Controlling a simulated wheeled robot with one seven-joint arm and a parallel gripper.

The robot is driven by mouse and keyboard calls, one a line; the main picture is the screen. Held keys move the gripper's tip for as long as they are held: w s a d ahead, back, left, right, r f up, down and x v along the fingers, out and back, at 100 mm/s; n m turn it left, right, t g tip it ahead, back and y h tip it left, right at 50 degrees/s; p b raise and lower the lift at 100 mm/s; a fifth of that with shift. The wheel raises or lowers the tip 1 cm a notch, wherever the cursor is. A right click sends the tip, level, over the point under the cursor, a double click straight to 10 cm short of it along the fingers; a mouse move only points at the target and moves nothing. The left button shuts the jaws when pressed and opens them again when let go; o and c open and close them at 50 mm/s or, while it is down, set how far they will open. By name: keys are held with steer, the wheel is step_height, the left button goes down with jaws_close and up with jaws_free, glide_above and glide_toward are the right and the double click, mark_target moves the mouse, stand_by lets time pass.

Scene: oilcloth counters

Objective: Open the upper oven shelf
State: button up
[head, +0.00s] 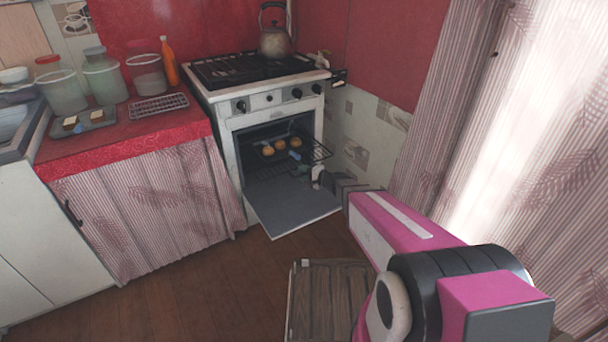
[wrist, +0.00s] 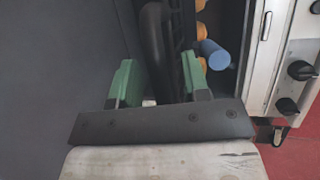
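The oven (head: 275,105) has its door (head: 292,203) folded down, open. The upper oven shelf (head: 313,151), a dark wire rack, juts out a little over the door at the front right and carries a few round orange-brown pieces. My gripper (head: 318,178) is at the shelf's front right, above the door. In the wrist view my gripper (wrist: 158,85) has its green finger pads apart, with dark bars showing between and beyond them. I cannot tell whether a pad touches the rack. A blue cylinder (wrist: 215,55) and orange pieces lie just past the right finger.
A kettle (head: 274,38) stands on the hob. Left of the oven, a red-covered counter (head: 140,128) bears jars, an orange bottle (head: 169,62), a wire rack and a tray. A slatted wooden piece (head: 325,300) stands near the floor beside my arm. Curtains hang at right.

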steer(key=v, duration=1)
steer(key=shift+s+d, duration=0.25)
steer(key=shift+d, duration=0.05)
steer(key=s+d+n+g+h, duration=0.2)
steer(key=s+n+g+h, duration=0.4)
steer(key=s, duration=0.4)
steer(key=s+d+r+n+g+h, duration=0.1)
steer(key=s+d+r+g+h, duration=0.1)
steer(key=s+d+h, duration=0.4)
steer(key=d+h, duration=0.1)
steer(key=d, duration=0.4)
steer(key=shift+r+n+g, duration=0.2)
steer(key=shift+n+g, duration=0.2)
